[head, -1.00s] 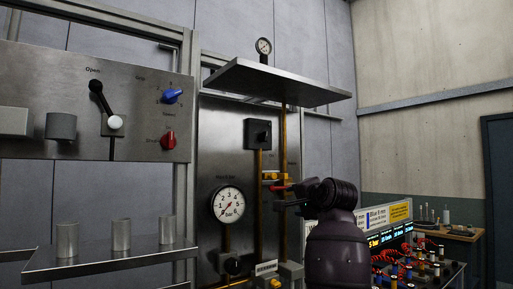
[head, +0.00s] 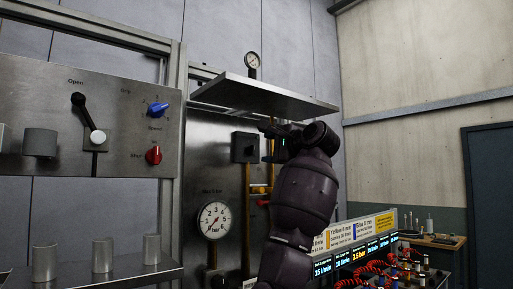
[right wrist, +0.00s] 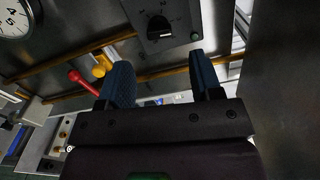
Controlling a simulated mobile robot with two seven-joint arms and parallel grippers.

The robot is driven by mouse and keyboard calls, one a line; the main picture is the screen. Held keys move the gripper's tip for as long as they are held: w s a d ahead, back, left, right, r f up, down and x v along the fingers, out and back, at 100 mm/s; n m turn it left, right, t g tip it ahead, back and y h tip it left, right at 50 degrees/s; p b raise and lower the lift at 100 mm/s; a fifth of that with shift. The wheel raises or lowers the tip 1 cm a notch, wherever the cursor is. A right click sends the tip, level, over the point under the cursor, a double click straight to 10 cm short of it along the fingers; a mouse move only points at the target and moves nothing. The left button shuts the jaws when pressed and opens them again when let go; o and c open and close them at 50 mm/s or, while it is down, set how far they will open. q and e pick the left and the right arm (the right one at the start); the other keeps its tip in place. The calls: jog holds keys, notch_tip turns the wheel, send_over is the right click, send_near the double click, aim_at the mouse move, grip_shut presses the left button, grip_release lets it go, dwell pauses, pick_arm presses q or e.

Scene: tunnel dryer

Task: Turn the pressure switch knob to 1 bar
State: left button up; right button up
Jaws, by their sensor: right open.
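The pressure switch is a dark box with a black knob (head: 248,148) on the metal panel, in the middle of the head view. My right gripper (head: 270,138) is just right of the box in the head view. In the right wrist view its two blue fingers (right wrist: 163,72) stand apart with nothing between them, and the knob is beyond them, apart. My left gripper is not in view.
A round gauge (head: 214,220) hangs below left of the switch. A metal shelf (head: 265,97) juts out above my right gripper. A red-handled lever (right wrist: 85,83) and yellow fitting (right wrist: 101,66) lie near the fingers. A control panel with blue (head: 157,109) and red knobs (head: 153,155) is at left.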

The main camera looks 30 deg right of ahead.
aim_at(255, 150)
jog(key=w+p, duration=0.1)
jog(key=w, duration=0.3)
jog(key=shift+w+a, duration=0.15)
jog(key=shift+w+a+p, duration=0.1)
jog(key=shift+w+p, duration=0.3)
jog(key=shift+w, duration=0.55)
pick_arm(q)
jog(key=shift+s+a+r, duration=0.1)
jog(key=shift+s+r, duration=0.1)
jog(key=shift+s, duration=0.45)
pick_arm(e)
jog(key=shift+c, duration=0.4)
jog(key=c, duration=0.8)
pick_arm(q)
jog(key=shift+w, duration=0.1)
pick_arm(e)
jog(key=shift+c, duration=0.2)
